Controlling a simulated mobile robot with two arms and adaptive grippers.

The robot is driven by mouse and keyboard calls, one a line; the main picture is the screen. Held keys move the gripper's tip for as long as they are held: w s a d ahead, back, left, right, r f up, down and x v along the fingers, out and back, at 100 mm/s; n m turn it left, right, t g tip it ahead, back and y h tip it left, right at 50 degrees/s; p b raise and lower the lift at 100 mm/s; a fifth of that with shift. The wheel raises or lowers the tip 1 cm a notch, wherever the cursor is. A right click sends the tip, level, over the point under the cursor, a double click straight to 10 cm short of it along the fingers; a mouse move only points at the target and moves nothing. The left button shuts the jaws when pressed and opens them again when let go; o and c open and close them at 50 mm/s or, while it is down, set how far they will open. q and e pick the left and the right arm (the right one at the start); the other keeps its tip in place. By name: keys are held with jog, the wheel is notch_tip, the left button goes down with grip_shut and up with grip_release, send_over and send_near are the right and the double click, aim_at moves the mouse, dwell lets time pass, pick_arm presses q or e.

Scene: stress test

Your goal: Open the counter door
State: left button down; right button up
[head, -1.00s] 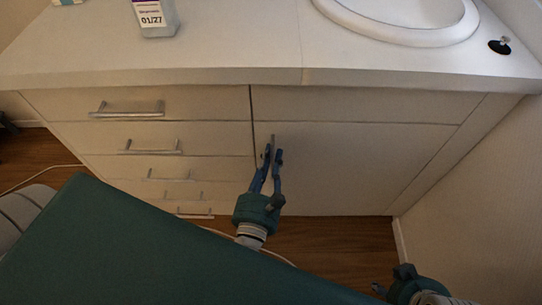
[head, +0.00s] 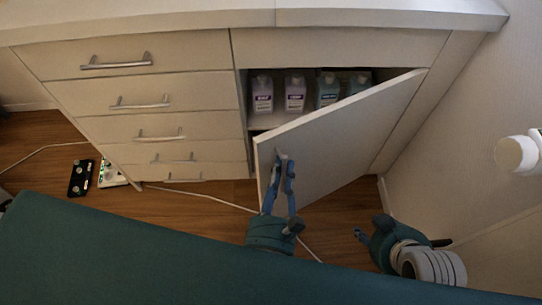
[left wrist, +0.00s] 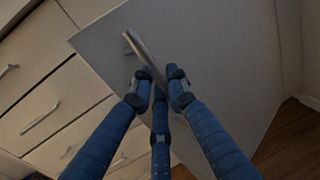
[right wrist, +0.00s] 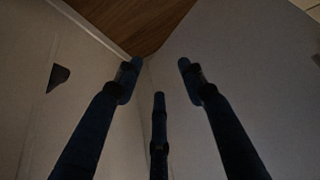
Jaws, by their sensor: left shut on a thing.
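The counter door (head: 340,140) stands partly open, its left edge swung out toward me and its hinge side at the right. My left gripper (head: 284,165) is shut on the door's metal handle, near the door's free edge. In the left wrist view the handle (left wrist: 146,52) runs between the fingers, against the door panel (left wrist: 215,60). My right gripper (head: 368,232) is low at the right, below the door and apart from it. In the right wrist view its fingers (right wrist: 156,75) are spread with nothing between them.
Several bottles (head: 295,92) stand on a shelf inside the cabinet. Drawers (head: 140,98) with metal handles lie left of the door. A green padded surface (head: 120,250) fills the front. A wall (head: 450,150) is close on the right. A cable and a black device (head: 80,178) lie on the floor.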

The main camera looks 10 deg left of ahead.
pick_arm(q)
jog(key=shift+s+d+f, duration=0.1)
jog(key=shift+s+d, duration=0.95)
jog(key=shift+s, duration=0.1)
pick_arm(e)
jog(key=shift+w+a+r+t, duration=0.25)
jog(key=shift+w+r+t, duration=0.1)
jog(key=shift+w, duration=0.35)
jog(key=shift+w+a+r+t, duration=0.25)
jog(key=shift+w+t, duration=0.15)
jog(key=shift+w, duration=0.25)
jog(key=shift+w+a+r+t, duration=0.2)
jog(key=shift+w+r+t, duration=0.15)
jog(key=shift+w, duration=0.35)
pick_arm(q)
jog(key=c, duration=1.7)
grip_release()
pick_arm(e)
jog(key=shift+s, duration=0.1)
